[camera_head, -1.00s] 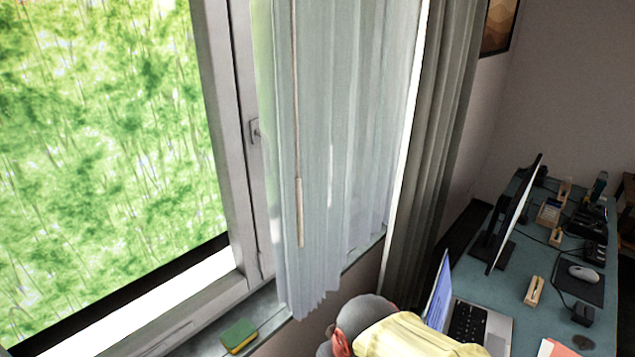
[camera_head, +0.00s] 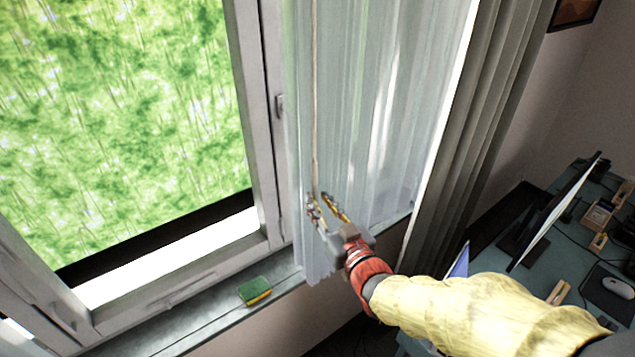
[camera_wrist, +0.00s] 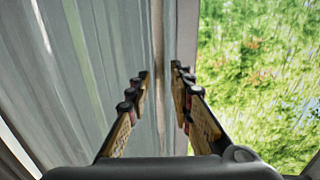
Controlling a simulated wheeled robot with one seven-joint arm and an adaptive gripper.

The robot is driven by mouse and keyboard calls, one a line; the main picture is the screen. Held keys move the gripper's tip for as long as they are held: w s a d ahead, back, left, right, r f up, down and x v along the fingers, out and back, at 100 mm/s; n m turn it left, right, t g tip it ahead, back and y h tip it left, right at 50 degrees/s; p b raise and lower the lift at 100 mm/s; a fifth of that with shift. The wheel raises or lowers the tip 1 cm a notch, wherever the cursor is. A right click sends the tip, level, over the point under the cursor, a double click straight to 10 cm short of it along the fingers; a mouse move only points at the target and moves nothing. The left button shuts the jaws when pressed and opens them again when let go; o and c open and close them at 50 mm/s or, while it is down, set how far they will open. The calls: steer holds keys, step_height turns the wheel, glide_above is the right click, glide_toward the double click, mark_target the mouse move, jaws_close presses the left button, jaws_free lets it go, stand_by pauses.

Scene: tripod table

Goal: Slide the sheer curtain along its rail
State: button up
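The sheer curtain (camera_head: 385,90) hangs in pale folds over the right part of the window. It also fills the left of the wrist view (camera_wrist: 75,80). A thin wooden pull rod (camera_head: 315,110) hangs down along the curtain's left part. My gripper (camera_head: 321,198) is at the rod's lower end, in front of the curtain. In the wrist view its two fingers (camera_wrist: 160,72) stand apart, with the rod (camera_wrist: 158,30) lined up between them. I cannot tell whether the fingers touch the rod. The rail is out of view.
A green and yellow sponge (camera_head: 255,291) lies on the windowsill (camera_head: 205,318). A thick grey curtain (camera_head: 478,130) hangs right of the sheer one. A desk with a monitor (camera_head: 555,210) stands at the right. The window glass at the left is uncovered.

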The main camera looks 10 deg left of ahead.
steer(key=shift+w+a+r, duration=0.25)
steer(key=shift+w+a, duration=0.1)
steer(key=shift+w, duration=0.2)
steer(key=x, duration=0.6)
steer(key=shift+a, duration=0.2)
steer(key=shift+w, duration=0.15)
steer(key=shift+c, duration=1.2)
jaws_close()
